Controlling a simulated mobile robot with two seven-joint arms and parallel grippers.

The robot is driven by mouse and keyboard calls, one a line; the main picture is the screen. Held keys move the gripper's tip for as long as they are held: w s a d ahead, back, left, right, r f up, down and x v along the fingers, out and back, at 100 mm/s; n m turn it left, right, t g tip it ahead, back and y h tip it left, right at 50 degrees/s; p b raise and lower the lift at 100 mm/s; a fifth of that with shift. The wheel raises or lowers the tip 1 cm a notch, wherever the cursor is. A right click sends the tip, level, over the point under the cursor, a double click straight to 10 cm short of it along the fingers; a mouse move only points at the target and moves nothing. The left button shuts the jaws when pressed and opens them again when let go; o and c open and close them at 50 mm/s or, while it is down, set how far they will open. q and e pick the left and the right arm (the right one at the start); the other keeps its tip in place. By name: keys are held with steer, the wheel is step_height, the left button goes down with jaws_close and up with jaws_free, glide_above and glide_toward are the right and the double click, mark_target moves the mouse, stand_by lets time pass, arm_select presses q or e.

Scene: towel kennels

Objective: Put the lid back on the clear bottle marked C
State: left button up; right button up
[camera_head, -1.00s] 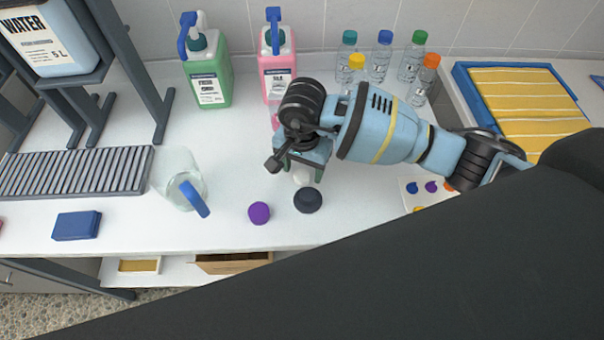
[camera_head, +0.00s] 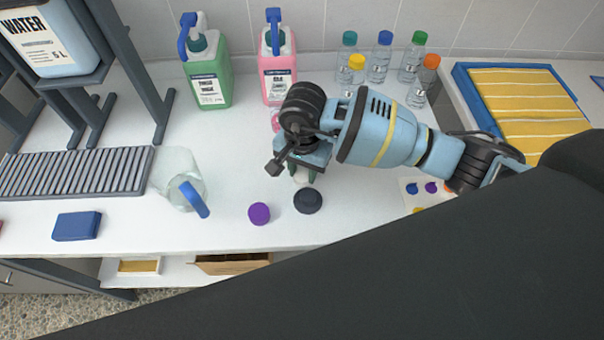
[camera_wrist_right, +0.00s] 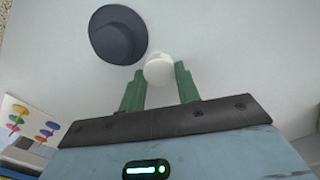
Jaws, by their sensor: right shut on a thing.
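My right gripper (camera_head: 302,174) points down at the middle of the white counter. Its green fingers are shut on a small white rounded thing, which shows between the fingertips in the wrist view (camera_wrist_right: 158,69). I cannot tell whether it is a lid or part of a bottle. A purple cap (camera_head: 259,213) lies loose on the counter, left of and nearer than the gripper. Several clear bottles with coloured caps (camera_head: 379,62) stand at the back. Their letters are too small to read, so I cannot pick out C. My left gripper is not in view.
A dark round object (camera_head: 308,200) lies close in front of the gripper and also shows in the wrist view (camera_wrist_right: 118,34). A clear jug (camera_head: 183,180), a blue block (camera_head: 77,226) and green (camera_head: 209,80) and pink (camera_head: 277,65) containers stand around.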

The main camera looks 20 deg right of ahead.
mark_target(303, 174)
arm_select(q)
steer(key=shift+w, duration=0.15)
arm_select(e)
steer(key=shift+r, duration=0.1)
steer(key=shift+r, duration=0.45)
step_height(303, 174, up, 3)
steer(key=shift+f, duration=0.2)
steer(key=s+a, duration=0.1)
steer(key=s, duration=0.8)
steer(key=s+a+r+b, duration=0.1)
steer(key=s, duration=0.4)
steer(key=shift+s+a, duration=0.3)
steer(key=shift+s, duration=0.05)
steer(key=shift+s+a+r, duration=0.1)
steer(key=shift+s, duration=0.2)
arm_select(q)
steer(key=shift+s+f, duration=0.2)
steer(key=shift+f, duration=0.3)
arm_select(e)
steer(key=shift+s, duration=0.25)
